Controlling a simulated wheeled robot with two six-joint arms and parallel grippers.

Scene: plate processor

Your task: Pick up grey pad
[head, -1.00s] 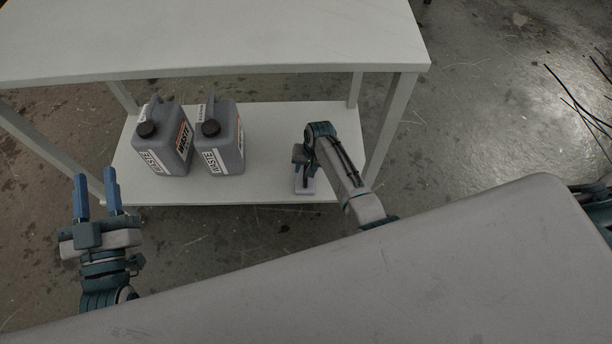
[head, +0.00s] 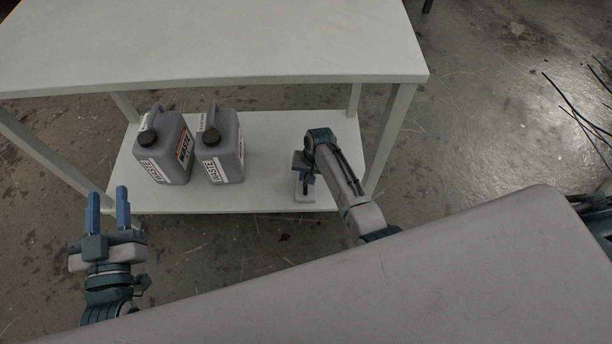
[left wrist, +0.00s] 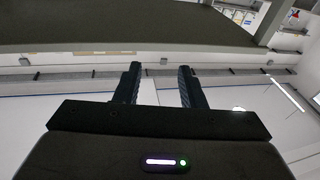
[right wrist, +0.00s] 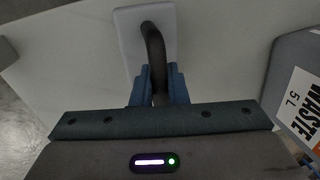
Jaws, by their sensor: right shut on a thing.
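The grey pad (head: 304,194) is on or just above the lower shelf, near its front right, under my right gripper. In the right wrist view it is a pale rectangular plate (right wrist: 128,40) with a dark curved handle (right wrist: 154,48) rising from it. My right gripper (right wrist: 158,84) is shut on that handle, with a blue finger on each side. In the head view my right wrist and forearm hide most of the right gripper (head: 304,180). My left gripper (head: 107,208) is open and empty, left of the shelf's front edge. Its two fingers stand apart in the left wrist view (left wrist: 160,88).
Two grey waste canisters (head: 165,148) (head: 221,150) stand on the left half of the lower shelf (head: 268,150). The tabletop (head: 210,40) overhangs the shelf. A table leg (head: 392,135) stands right of my right arm. The shelf between canisters and pad is clear.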

